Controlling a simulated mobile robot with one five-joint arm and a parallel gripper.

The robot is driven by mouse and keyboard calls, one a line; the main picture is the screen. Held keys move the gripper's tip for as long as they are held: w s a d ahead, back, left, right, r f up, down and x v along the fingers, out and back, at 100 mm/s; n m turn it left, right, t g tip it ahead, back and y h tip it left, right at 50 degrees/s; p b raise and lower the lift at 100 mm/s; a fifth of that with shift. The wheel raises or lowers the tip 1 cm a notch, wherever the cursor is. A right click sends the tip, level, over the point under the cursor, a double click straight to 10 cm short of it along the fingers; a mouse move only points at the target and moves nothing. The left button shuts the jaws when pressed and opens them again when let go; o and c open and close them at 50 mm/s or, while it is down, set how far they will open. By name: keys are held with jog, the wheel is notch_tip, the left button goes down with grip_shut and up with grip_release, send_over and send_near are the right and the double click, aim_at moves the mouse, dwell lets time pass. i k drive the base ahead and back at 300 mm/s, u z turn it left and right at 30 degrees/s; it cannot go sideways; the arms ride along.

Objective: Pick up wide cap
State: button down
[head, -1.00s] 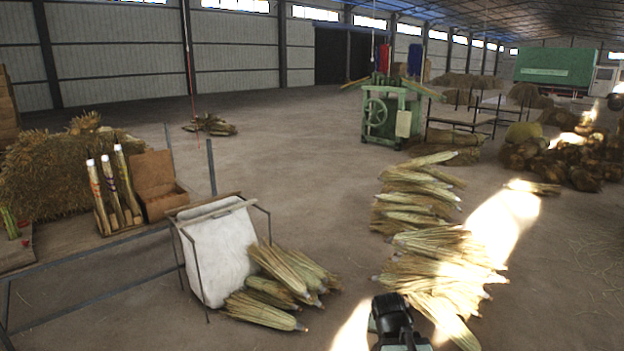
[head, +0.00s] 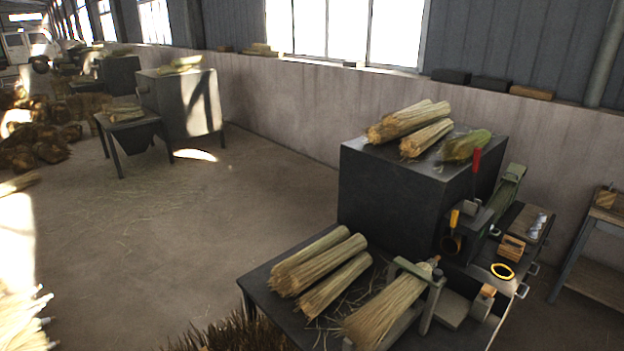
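I cannot make out a wide cap for certain. A yellow-rimmed ring (head: 503,271) lies on the small dark bench surface at the right in the head view. Small silvery pieces (head: 537,224) stand at the back right of the bench. They are too small to tell apart. My gripper is not in view.
A broom head (head: 385,308) lies in the machine's clamp, beside straw bundles (head: 320,262) on the dark table. A big dark box (head: 385,195) bears more bundles. A side shelf (head: 592,262) stands at right. The middle floor is clear.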

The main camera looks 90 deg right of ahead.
aim_at(532, 233)
jog(key=z, duration=0.35)
jog(key=i, duration=0.1)
jog(key=z, duration=3.5)
jog(key=i, duration=0.1)
jog(key=z, duration=0.75)
jog(key=k, duration=0.85)
jog(key=z, duration=0.15)
jog(key=i, duration=0.85)
jog(key=u, duration=0.05)
